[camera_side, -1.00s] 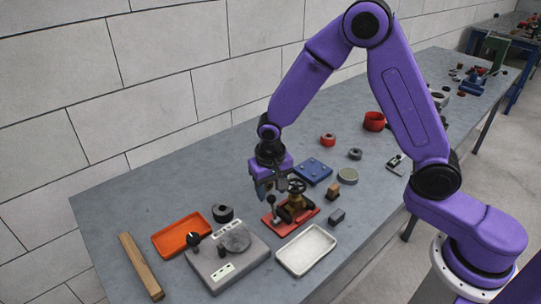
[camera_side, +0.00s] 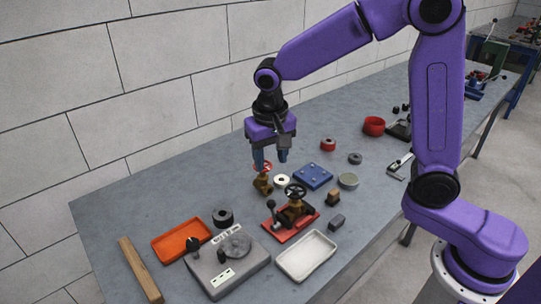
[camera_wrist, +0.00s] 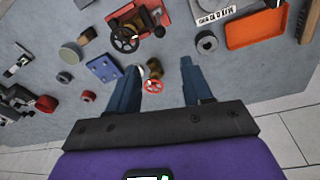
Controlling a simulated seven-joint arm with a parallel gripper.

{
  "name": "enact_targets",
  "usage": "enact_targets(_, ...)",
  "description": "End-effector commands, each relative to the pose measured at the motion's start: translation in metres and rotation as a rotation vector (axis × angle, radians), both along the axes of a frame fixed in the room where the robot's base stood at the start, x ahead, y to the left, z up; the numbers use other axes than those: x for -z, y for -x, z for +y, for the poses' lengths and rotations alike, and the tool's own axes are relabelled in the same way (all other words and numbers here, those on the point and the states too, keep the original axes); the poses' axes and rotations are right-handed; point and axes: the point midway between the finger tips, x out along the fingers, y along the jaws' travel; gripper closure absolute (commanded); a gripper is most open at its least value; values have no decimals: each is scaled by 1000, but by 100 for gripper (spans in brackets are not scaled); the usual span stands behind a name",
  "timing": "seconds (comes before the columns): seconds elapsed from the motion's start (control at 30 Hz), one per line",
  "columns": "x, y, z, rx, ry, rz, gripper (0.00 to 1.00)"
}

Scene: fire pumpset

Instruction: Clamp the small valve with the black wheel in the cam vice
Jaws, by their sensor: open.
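The valve with the black wheel (camera_side: 296,190) sits on the red-based cam vice (camera_side: 283,235), wheel up; it also shows in the wrist view (camera_wrist: 125,38). Its brass body is among the vice parts; I cannot tell whether the jaws grip it. The vice's lever with a dark ball knob (camera_side: 271,204) stands up at its left. My gripper (camera_side: 270,163) is open and empty, above and behind the vice, apart from it. A second brass valve with a red wheel (camera_side: 262,182) stands near my fingers, and shows between them in the wrist view (camera_wrist: 153,86).
A blue block (camera_side: 313,176) and a white ring (camera_side: 282,180) lie behind the vice. A white tray (camera_side: 306,276) is in front. The grey fixture (camera_side: 214,284), orange tray (camera_side: 163,251) and dark ring (camera_side: 223,217) are to the left. The table's back left is clear.

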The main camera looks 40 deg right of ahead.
Motion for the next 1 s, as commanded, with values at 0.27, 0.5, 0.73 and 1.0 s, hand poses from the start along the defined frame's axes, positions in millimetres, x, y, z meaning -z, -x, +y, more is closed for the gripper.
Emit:
enact_targets(0.27, 1, -5, -1, -23, 4, 16, 100)
enact_targets(0.5, 12, -37, -12, -243, -1, 157, 100)
enact_targets(0.73, 29, -73, -29, -548, -89, 308, 100)
enact_targets(1.0, 53, -107, -55, -924, -278, 395, 100)
